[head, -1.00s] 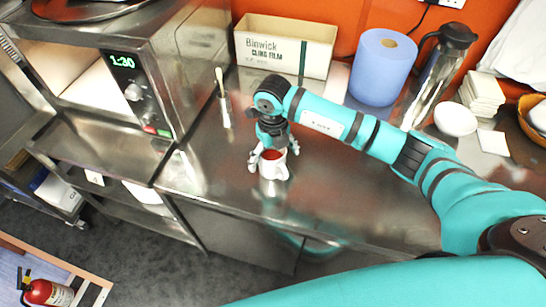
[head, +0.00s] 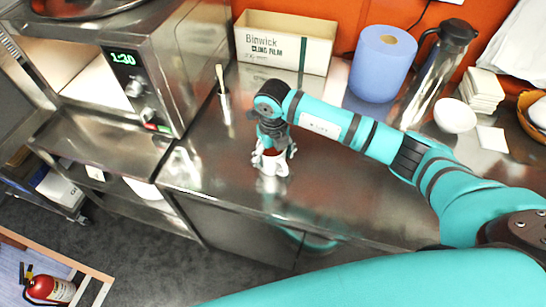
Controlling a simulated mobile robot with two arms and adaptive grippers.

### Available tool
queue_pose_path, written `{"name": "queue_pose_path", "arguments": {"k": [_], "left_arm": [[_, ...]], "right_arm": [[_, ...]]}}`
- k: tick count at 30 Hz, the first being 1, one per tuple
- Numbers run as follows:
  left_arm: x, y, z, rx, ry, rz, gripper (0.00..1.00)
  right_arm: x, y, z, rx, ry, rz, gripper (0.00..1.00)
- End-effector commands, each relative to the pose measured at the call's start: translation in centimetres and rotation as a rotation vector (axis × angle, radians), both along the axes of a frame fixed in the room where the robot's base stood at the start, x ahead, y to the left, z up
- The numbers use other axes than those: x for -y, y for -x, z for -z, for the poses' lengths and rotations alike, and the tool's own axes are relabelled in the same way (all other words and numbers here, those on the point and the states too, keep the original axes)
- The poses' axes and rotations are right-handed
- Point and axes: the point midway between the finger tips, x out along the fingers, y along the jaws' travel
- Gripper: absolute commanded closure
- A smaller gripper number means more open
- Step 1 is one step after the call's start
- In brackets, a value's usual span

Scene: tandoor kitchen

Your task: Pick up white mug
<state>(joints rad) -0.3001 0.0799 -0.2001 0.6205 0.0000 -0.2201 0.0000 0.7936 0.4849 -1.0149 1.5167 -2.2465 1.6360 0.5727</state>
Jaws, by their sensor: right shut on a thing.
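The white mug (head: 271,168) stands upright on the steel counter, near its front edge, in the head view. Something reddish shows inside its rim. My right gripper (head: 271,156) points down over the mug, with its fingers around the mug's sides, and is shut on it. The fingers hide part of the mug's rim and sides. I cannot tell whether the mug's base touches the counter. My left gripper is not in view.
A steel oven (head: 140,60) is at left. A white bowl (head: 454,116) and napkins (head: 482,90) are at right. The counter (head: 215,155) left of the mug is clear.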

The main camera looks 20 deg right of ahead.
Motion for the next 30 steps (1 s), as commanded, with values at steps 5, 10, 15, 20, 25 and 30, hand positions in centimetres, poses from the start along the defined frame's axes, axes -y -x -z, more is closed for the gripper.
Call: {"name": "queue_pose_path", "arguments": {"k": [5, 10, 15, 20, 25, 30], "left_arm": [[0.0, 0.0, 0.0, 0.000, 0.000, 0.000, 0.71], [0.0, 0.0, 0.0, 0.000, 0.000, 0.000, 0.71], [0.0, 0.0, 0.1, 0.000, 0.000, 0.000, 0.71], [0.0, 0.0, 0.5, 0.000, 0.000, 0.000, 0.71], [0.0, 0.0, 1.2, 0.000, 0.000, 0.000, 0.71], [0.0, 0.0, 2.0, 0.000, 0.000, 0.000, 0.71]], "right_arm": [[0.0, -0.1, -0.2, 0.004, -0.001, 0.000, 0.73], [0.0, -0.1, -0.2, 0.003, -0.001, 0.000, 0.73], [0.0, -0.1, -0.3, 0.004, -0.001, 0.000, 0.73], [0.0, -0.2, -0.9, 0.005, -0.001, 0.000, 0.73], [0.0, -0.2, -2.0, 0.006, 0.000, 0.000, 0.73], [0.0, -0.2, -3.6, 0.006, 0.000, -0.001, 0.73]]}}
